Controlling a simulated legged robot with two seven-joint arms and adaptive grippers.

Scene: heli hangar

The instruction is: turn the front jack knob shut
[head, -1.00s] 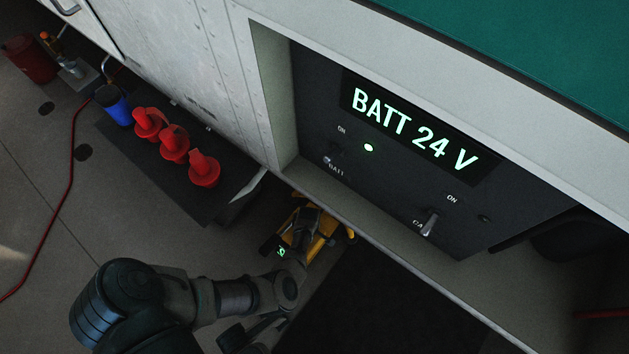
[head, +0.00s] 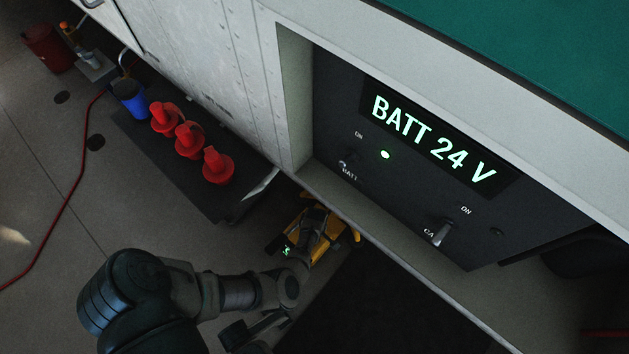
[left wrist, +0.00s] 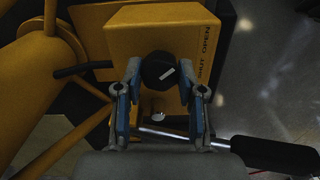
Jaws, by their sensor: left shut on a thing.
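The yellow jack (head: 327,233) stands on the floor beside the white body at the lower middle of the head view. In the left wrist view the yellow jack block (left wrist: 150,30) carries a black knob (left wrist: 159,68) with a light pointer line, which slants up to the right. The words SHUT and OPEN are printed on the block to the knob's right. My left gripper (left wrist: 164,75) is shut on the knob, one finger on each side. In the head view my left arm reaches down to the jack and largely hides the gripper. My right gripper is not in view.
A panel (head: 400,160) reads BATT 24 V, with a lit green lamp and toggle switches. Red plugs (head: 189,140) and a blue cup (head: 129,97) stand on a dark cart (head: 165,160). A black handle (left wrist: 275,153) lies right of the gripper. A red hose (head: 70,190) crosses the floor.

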